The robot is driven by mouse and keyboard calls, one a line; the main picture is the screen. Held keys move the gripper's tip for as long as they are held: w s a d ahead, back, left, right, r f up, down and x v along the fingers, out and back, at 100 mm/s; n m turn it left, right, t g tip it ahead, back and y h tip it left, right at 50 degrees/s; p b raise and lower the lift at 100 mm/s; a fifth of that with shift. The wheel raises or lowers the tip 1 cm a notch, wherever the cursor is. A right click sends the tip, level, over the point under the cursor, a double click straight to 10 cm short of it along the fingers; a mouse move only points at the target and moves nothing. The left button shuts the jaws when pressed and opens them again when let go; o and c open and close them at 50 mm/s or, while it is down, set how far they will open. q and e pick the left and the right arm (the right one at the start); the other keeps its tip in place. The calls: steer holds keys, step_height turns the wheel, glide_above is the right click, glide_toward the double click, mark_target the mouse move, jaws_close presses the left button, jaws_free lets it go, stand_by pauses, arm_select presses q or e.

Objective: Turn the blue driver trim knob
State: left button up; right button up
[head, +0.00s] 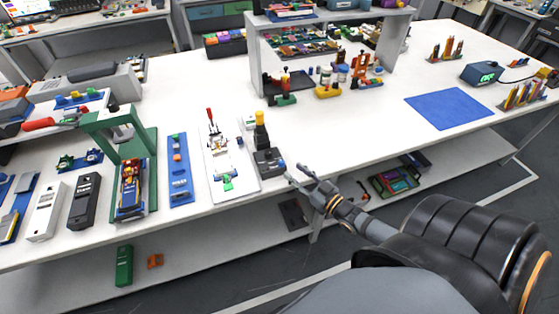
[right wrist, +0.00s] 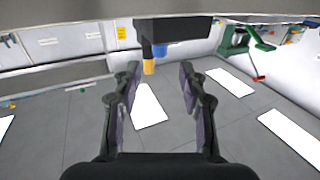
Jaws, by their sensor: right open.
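A small dark driver unit (head: 268,162) with a yellow-topped black post (head: 260,130) stands near the front edge of the white table. A small blue knob (head: 281,163) shows on its right side. In the right wrist view the blue knob (right wrist: 159,51) sits below a dark block, beside a yellow piece (right wrist: 149,67), and appears between the fingers. My right gripper (head: 297,173) is open and empty, just right of the unit at the table edge. Its spread fingers (right wrist: 157,78) also show in the right wrist view. I cannot tell whether they touch the knob. My left gripper is not in view.
A white board with small parts (head: 240,180) lies left of the driver unit. A blue strip (head: 179,182) and a green press (head: 112,125) stand further left. A grey shelf (head: 254,55) stands behind. The tabletop before the blue mat (head: 450,108) is clear.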

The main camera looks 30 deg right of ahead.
mark_target(284, 164)
steer(key=w, duration=0.2)
steer(key=w+b, duration=0.1)
steer(key=w, duration=0.1)
steer(key=w+a+b, duration=0.1)
steer(key=w, duration=0.1)
steer(key=shift+w+a+f, duration=0.1)
steer(key=shift+w+f, duration=0.05)
steer(key=shift+w, duration=0.5)
jaws_close()
